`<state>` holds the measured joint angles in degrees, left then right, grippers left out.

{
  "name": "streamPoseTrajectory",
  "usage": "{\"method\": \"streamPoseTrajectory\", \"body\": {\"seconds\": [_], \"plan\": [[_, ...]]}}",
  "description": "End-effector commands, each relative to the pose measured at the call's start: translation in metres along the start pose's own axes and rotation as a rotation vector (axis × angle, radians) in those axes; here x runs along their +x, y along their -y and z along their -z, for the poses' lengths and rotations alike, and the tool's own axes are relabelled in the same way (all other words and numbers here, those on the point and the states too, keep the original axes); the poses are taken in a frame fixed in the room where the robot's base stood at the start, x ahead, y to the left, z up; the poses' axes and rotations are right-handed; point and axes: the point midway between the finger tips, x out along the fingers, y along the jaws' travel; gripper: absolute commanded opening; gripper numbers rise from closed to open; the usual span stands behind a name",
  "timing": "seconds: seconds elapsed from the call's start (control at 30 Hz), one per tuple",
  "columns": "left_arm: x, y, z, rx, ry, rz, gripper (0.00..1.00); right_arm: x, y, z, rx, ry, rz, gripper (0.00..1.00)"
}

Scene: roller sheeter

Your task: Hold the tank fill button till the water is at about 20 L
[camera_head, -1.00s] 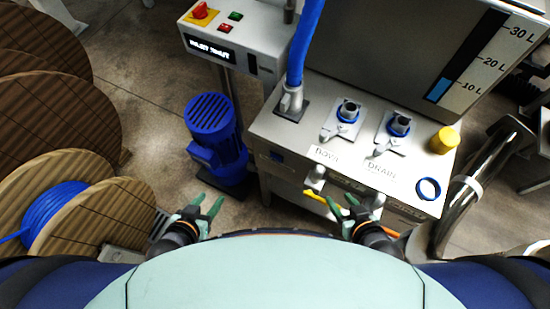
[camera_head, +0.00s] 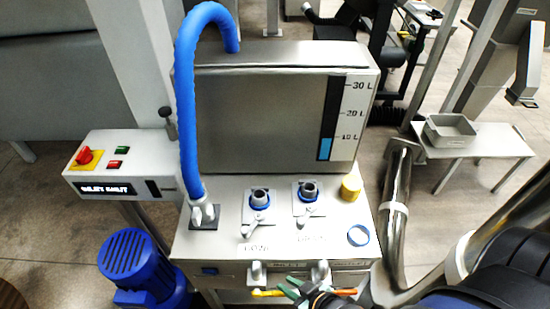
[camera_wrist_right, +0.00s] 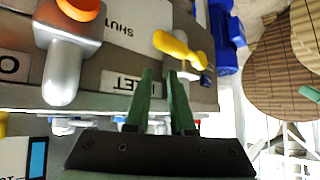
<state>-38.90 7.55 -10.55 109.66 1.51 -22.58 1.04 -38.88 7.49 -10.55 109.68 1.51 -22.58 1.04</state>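The steel tank (camera_head: 260,115) stands at the centre of the head view. The blue bar of its gauge (camera_head: 326,147) reaches about the 10 L mark. The gauge's blue also shows at the lower left in the wrist view (camera_wrist_right: 38,158). The control box (camera_head: 125,165) at the left has a green button (camera_head: 122,150), a red button (camera_head: 115,164) and a red knob on yellow; I cannot read which button is for filling. My right gripper (camera_head: 290,285) is open and empty at the bench's front edge, by the valves; its green fingers (camera_wrist_right: 163,75) are slightly apart. My left gripper is out of view.
A yellow-handled valve (camera_wrist_right: 180,48) and an orange-handled valve (camera_wrist_right: 65,50) are near my right fingers. On the bench top are two blue-ringed ports, a yellow cap (camera_head: 351,187) and a blue ring (camera_head: 358,235). A blue hose (camera_head: 187,110) arches over the tank. A blue motor (camera_head: 135,265) stands left.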

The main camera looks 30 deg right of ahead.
Motion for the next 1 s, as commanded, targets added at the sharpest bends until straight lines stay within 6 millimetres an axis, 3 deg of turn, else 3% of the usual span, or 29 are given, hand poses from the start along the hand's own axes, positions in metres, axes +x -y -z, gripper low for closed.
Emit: {"method": "streamPoseTrajectory", "body": {"seconds": [0.2,1.0], "plan": [[0.0001,0.0000,0.0004,0.000,-0.001,0.000,0.50,0.0000,-0.0001,0.0002,0.000,0.000,0.000,0.00],[0.0001,0.0000,0.0007,0.000,-0.001,0.000,0.50,0.0000,-0.0002,0.0001,0.000,0.000,0.000,0.00]]}}
